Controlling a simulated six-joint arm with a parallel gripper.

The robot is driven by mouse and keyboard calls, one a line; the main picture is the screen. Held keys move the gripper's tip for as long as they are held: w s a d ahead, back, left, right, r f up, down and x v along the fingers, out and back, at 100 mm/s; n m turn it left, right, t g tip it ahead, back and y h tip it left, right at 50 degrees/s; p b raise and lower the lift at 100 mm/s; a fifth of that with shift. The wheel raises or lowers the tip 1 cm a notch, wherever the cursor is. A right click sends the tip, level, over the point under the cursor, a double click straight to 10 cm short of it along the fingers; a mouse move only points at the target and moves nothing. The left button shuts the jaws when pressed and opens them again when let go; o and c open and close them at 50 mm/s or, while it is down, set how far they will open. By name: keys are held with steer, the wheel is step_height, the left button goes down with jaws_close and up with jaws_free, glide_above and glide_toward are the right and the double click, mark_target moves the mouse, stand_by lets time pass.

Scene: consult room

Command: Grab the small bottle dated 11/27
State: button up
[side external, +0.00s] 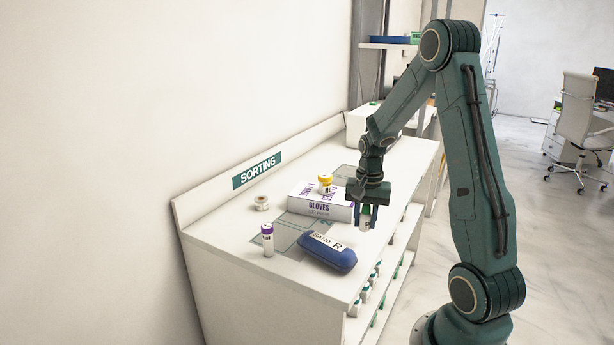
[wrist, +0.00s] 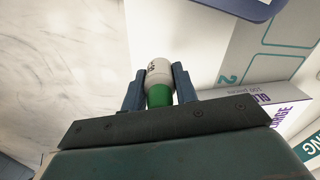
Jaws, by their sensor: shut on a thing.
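My gripper (side external: 366,224) is shut on a small white bottle (wrist: 159,74) with a green cap, held between the two blue fingers near the counter's right edge. In the wrist view the bottle has dark print, too small and turned to read as a date. A purple-capped bottle (side external: 267,242) stands upright at the counter's front left. A yellow-capped bottle (side external: 325,183) stands on or just behind the gloves box. I cannot read the dates on these labels.
The gloves box (side external: 320,207) lies left of my gripper. A blue case (side external: 327,252) marked "SAND R" lies in front of it. A tape roll (side external: 262,203) sits near the SORTING sign (side external: 257,171). Several small bottles (side external: 366,293) stand on the shelf below the counter (side external: 222,265).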

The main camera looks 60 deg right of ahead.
step_height(320, 180, up, 15)
steer(key=shift+f, duration=0.2)
steer(key=shift+w, duration=0.1)
stand_by(0.6)
